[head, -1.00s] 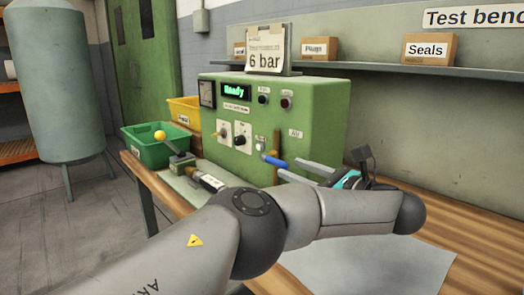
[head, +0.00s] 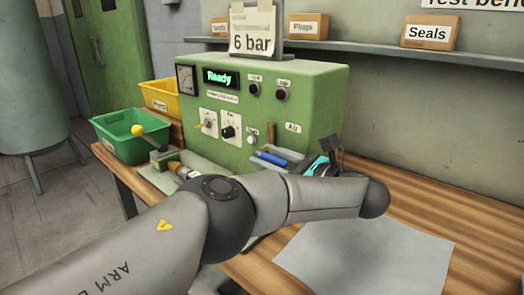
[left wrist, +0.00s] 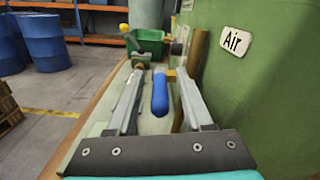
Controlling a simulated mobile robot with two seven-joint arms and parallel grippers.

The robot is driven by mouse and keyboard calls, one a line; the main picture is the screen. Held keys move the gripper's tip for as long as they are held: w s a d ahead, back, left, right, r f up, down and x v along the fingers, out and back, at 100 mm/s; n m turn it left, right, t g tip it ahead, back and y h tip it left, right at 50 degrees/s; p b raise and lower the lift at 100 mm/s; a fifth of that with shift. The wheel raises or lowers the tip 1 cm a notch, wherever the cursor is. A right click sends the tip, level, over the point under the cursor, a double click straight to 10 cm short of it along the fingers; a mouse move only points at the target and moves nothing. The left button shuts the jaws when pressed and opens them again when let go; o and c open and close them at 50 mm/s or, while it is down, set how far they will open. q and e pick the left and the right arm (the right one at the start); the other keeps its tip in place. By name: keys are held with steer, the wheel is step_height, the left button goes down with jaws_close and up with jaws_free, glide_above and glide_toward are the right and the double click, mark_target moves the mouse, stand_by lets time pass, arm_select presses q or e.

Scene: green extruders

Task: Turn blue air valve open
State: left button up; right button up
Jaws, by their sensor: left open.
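The blue air valve handle (head: 272,159) is a rounded blue lever at the lower right of the green test bench's front. In the left wrist view the blue handle (left wrist: 160,93) lies lengthwise between the fingers, with gaps visible on both sides. My left gripper (head: 257,154) is open around the handle, with its fingers pointing left along the bench front. Its fingers also show in the left wrist view (left wrist: 161,70). The handle's joint is small and partly hidden by the fingertips. My right gripper is not in view.
The green bench (head: 310,100) has an "Air" label (left wrist: 236,42) and a lit "Ready" display (head: 218,77). A brown vertical pipe (left wrist: 197,60) stands close beside the right finger. A green bin (head: 130,145) and a yellow-knobbed lever (head: 138,130) are at left. A grey sheet (head: 365,255) lies in front.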

arm_select(q)
steer(key=shift+c, duration=0.3)
jaws_close()
stand_by(0.3)
stand_by(1.0)
